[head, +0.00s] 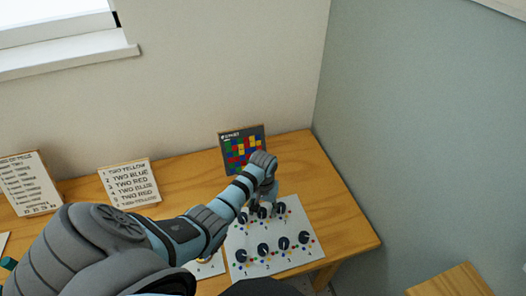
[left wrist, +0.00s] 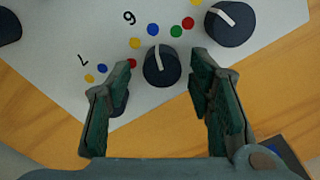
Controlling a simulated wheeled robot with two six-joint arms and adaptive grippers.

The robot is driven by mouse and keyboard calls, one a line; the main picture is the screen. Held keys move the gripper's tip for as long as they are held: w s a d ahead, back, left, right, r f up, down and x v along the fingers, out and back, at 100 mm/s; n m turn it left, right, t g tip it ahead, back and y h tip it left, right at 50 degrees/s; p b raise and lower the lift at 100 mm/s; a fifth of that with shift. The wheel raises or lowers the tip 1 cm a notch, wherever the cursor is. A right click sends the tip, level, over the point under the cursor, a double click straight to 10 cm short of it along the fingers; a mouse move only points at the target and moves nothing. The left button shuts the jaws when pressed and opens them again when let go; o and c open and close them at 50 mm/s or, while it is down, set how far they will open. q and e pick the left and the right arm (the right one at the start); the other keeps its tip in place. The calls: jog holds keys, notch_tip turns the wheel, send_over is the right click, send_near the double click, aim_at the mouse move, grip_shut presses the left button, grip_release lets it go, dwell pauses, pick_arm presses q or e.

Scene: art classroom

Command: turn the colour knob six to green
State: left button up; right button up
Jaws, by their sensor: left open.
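The white panel (head: 270,231) lies on the wooden table with two rows of dark knobs. In the left wrist view, knob six (left wrist: 161,70) is a dark round knob with a white pointer aimed roughly at its blue dot (left wrist: 153,29). Its green dot (left wrist: 176,31) lies just to the right of the blue one. My left gripper (left wrist: 162,62) is open, with a finger on each side of knob six and visible gaps to it. In the head view my left gripper (head: 262,203) is over the upper row and partly hides it. My right gripper is not in view.
Knob seven (left wrist: 118,98) is partly hidden by the left finger, and another knob (left wrist: 230,24) is close on the right. A coloured-grid board (head: 242,150) stands behind the panel. A colour list sign (head: 130,184) stands to the left. Bare table (head: 340,220) lies right of the panel.

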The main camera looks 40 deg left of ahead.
pick_arm(q)
jog(key=shift+s+r, duration=0.1)
jog(key=shift+s, duration=0.05)
jog(key=shift+s+r, duration=0.1)
jog(key=shift+s, duration=0.1)
jog(key=shift+s+r, duration=0.1)
jog(key=c, duration=0.6)
grip_shut()
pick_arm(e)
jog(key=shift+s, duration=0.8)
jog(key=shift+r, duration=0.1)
